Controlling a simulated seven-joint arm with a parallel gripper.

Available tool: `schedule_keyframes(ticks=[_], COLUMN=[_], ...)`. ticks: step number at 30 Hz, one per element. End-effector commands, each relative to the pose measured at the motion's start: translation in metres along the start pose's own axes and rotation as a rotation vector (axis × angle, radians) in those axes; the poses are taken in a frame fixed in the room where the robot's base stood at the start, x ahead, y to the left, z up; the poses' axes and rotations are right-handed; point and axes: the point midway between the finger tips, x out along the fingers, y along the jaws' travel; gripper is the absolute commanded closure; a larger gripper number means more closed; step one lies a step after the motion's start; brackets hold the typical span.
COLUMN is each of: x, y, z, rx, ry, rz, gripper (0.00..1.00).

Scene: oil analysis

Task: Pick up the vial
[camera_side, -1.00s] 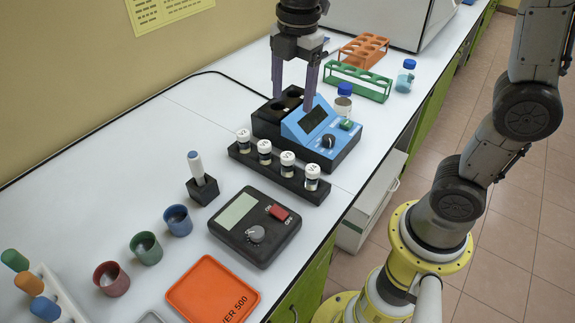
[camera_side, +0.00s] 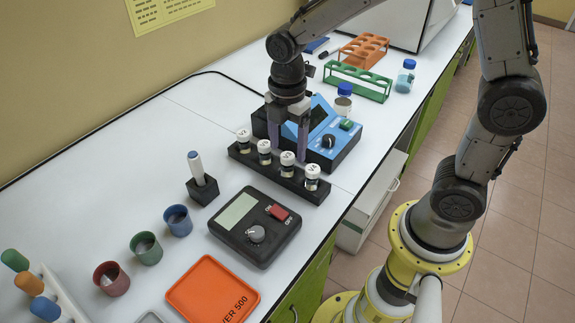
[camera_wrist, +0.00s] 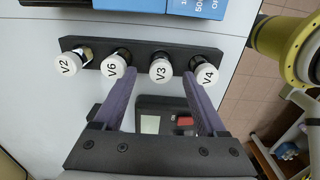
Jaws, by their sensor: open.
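Several white-capped vials stand upright in a row in a black rack (camera_side: 242,158). In the wrist view the caps read V2 (camera_wrist: 67,67), V6 (camera_wrist: 113,66), V3 (camera_wrist: 160,70) and V4 (camera_wrist: 206,73), left to right. My gripper (camera_side: 288,150) points down over the row, open and empty. In the wrist view its two purple fingers (camera_wrist: 160,77) lie either side of the V3 cap, between V6 and V4. I cannot tell how high the fingertips are above the caps. The task does not say which vial.
A blue-and-black instrument (camera_side: 322,128) stands close behind the rack. A pen holder (camera_side: 202,190) and coloured cups (camera_side: 146,248) stand to the left. Green (camera_side: 358,80) and orange racks (camera_side: 363,48) are farther back.

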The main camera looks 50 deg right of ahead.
Motion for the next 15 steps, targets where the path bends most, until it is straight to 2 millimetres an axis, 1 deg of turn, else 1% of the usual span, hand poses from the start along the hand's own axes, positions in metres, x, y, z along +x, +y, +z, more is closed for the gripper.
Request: schedule_keyframes(ticks=[1,3,6,9,15], x=[0.009,0.019,0.029,0.033,0.034], y=[-0.002,-0.002,-0.002,-0.002,-0.001], z=[-0.001,-0.002,-0.002,-0.002,-0.002], rx=[-0.001,0.0,0.0,0.0,0.0], ry=[-0.001,-0.001,0.0,0.0,0.0], rz=[-0.005,-0.005,-0.003,-0.001,0.0], gripper=[0.26,0.26,0.26,0.26,0.26])
